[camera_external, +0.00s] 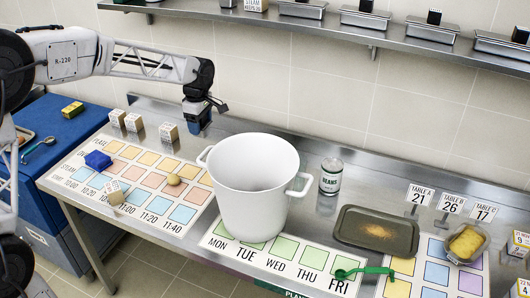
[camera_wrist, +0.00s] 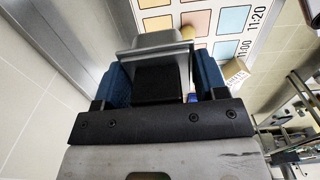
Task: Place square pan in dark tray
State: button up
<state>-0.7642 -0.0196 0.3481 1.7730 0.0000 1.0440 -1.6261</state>
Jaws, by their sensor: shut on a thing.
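My gripper (camera_external: 198,115) is above the back of the counter, left of the white stockpot. In the external view the held pan is mostly hidden by the gripper. The dark tray (camera_external: 352,234) lies on the counter right of the stockpot, well away from my gripper, with a brown crumbly patch on its surface.
The tall white stockpot (camera_external: 254,185) stands between my gripper and the tray. A small pan of yellow food (camera_external: 466,243) is at the right. A wall shelf (camera_external: 330,27) runs above.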

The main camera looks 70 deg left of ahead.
notch_tip(320, 180, up, 12)
jog(key=shift+f, duration=0.1)
jog(key=w+d, duration=1.8)
jog(key=d, duration=0.2)
jog(key=w+d, duration=0.5)
jog(key=d, duration=0.7)
jog(key=w+d, duration=0.4)
jog(key=d, duration=0.8)
notch_tip(320, 180, down, 27)
jog(key=shift+w+r, duration=0.2)
jog(key=shift+w, duration=0.05)
jog(key=w, duration=0.5)
jog(key=w+f, duration=0.1)
jog(key=w, duration=0.4)
jog(key=w+a, duration=0.1)
jog(key=w, duration=0.5)
jog(key=shift+f, duration=0.25)
